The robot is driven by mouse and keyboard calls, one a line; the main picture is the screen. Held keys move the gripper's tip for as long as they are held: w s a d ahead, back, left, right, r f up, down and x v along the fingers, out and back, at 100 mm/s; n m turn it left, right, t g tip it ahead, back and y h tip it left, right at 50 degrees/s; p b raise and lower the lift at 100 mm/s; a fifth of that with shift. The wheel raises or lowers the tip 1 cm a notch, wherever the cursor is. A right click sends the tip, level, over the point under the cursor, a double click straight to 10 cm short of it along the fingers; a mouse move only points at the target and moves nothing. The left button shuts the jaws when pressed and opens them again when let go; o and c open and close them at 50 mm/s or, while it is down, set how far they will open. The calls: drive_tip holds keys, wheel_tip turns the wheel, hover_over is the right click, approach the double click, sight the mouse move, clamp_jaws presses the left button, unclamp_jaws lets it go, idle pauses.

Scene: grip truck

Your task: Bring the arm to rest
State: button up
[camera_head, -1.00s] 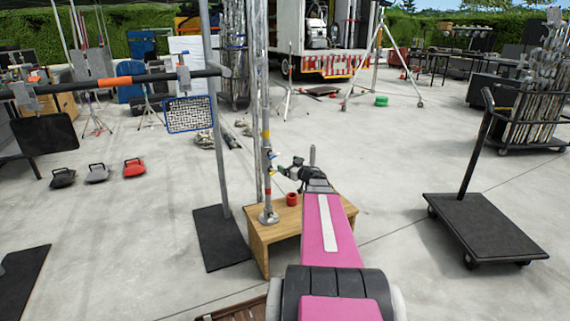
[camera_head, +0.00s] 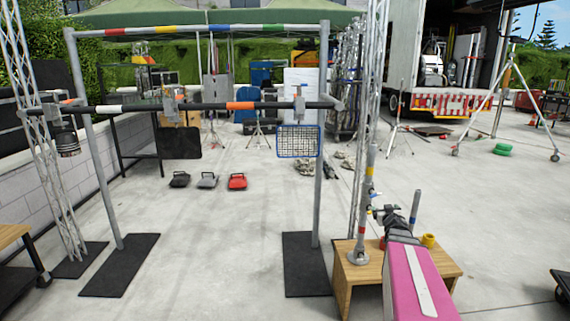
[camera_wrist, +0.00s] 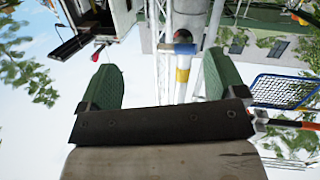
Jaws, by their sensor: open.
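My pink arm (camera_head: 418,283) reaches forward from the bottom edge, right of centre in the head view, over a wooden box (camera_head: 350,277). My gripper (camera_head: 392,216) is small and partly hidden by the arm there. In the wrist view my gripper (camera_wrist: 160,82) has its two green fingers wide apart, with nothing held between them. A pole with a yellow band (camera_wrist: 183,72) shows beyond the gap between the fingers; its distance is hard to tell. The wrist picture looks upside down.
A grey pole (camera_head: 362,215) stands on the box, close left of my gripper. A yellow ring (camera_head: 428,240) is beside the arm. A large grey frame (camera_head: 320,190) stands left, with a blue-edged mesh (camera_head: 298,142) hanging from its bar. Open concrete (camera_head: 490,220) lies right.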

drive_tip(key=s+a+f+g+y, duration=0.1)
drive_tip(key=s+a+f+g, duration=0.6)
drive_tip(key=s+a, duration=0.4)
drive_tip(key=s+a+f+g+y, duration=0.1)
drive_tip(key=s+a+f+g, duration=0.6)
drive_tip(key=s+a, duration=0.5)
drive_tip(key=shift+s+a+f+g, duration=0.2)
drive_tip(key=shift+a+g, duration=0.65)
drive_tip(key=shift+g, duration=0.35)
